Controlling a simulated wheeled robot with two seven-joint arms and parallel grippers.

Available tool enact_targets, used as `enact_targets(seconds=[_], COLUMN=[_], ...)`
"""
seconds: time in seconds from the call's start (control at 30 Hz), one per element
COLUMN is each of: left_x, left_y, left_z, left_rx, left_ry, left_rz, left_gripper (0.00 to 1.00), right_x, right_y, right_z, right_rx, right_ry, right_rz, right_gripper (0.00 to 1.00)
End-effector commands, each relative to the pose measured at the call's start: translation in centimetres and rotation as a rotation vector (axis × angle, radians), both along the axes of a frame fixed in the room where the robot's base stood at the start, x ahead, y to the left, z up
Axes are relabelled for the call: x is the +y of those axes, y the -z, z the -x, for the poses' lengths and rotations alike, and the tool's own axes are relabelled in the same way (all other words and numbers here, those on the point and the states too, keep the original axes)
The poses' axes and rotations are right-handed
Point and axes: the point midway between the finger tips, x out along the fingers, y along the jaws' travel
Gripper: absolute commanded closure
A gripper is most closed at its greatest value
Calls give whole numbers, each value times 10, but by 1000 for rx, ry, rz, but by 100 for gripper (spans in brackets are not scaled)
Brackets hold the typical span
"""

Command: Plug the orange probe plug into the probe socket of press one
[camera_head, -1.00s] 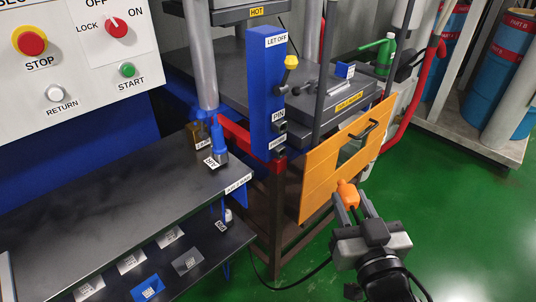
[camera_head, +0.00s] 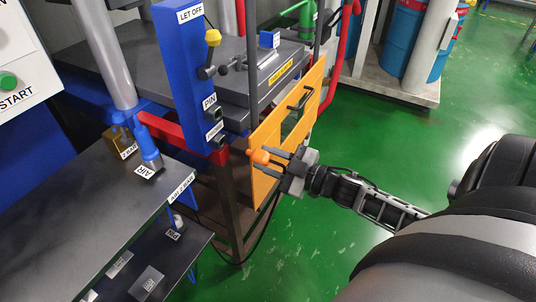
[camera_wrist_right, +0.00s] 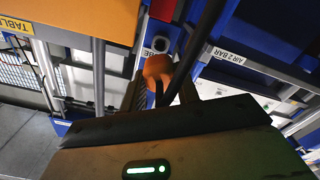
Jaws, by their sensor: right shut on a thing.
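The orange probe plug (camera_head: 261,156) is between the fingers of my right gripper (camera_head: 273,162), which is shut on it. The plug points left toward the blue post (camera_head: 190,85) and is apart from it. The post carries a socket labelled PIN and a lower socket (camera_head: 219,142) whose label is too small to read surely. In the right wrist view the plug (camera_wrist_right: 157,70) is seen from behind, with a round socket (camera_wrist_right: 160,43) just beyond it and a visible offset. My left gripper is not in view.
An orange panel (camera_head: 265,140) with a handle stands right behind the plug. A grey shelf (camera_head: 110,215) with a blue AIR fitting (camera_head: 148,148) is at left. A yellow-knobbed lever (camera_head: 212,40) sits on the post. Green floor (camera_head: 400,150) is open at right.

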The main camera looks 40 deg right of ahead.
Motion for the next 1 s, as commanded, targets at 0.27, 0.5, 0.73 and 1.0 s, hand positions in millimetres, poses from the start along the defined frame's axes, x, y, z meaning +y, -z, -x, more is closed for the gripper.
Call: enact_targets(seconds=[0.27, 0.5, 0.73, 1.0], left_x=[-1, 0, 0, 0], left_y=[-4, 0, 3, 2], left_z=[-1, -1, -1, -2], left_rx=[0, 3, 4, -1], left_ry=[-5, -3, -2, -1], left_rz=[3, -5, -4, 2], left_gripper=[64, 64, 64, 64], right_x=[1, 6, 15, 21], right_y=[-2, -1, -1, -1], right_z=[1, -11, -32, -49], right_rx=[1, -1, -1, 0], right_ry=[1, -1, 0, 0], right_rz=[-3, -5, -4, -3], right_gripper=[96, 96, 96, 96])
